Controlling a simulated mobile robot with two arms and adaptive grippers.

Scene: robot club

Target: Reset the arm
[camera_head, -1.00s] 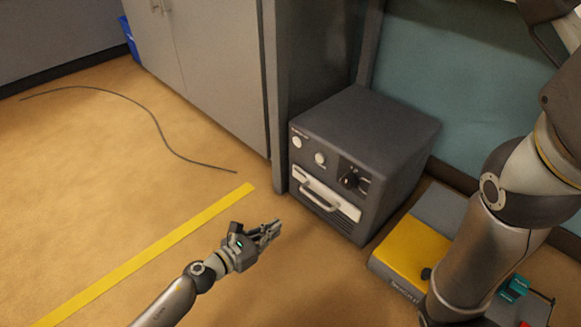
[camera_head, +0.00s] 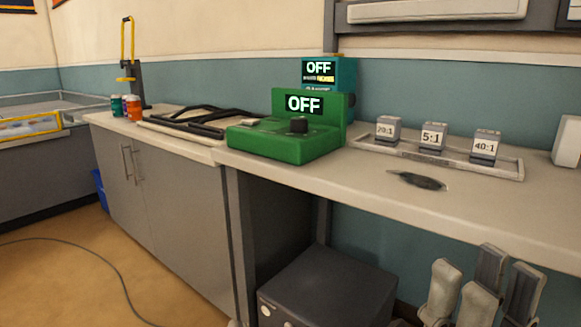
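My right gripper (camera_head: 483,272) is at the bottom right, in front of the bench. Its grey fingers point up and stand apart, with nothing seen between them. The rest of my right arm is out of the picture. My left gripper is not in view. A green control box (camera_head: 285,142) with a dark knob stands on the bench, and its display reads OFF. Behind it a teal unit (camera_head: 343,78) also reads OFF.
The bench (camera_head: 350,188) holds a tray (camera_head: 510,171) with blocks marked 20:1, 5:1 and 40:1. A dark frame (camera_head: 205,120) and small jars (camera_head: 132,108) lie left. Below are a dark grey box (camera_head: 325,285) and a floor cable (camera_head: 95,258).

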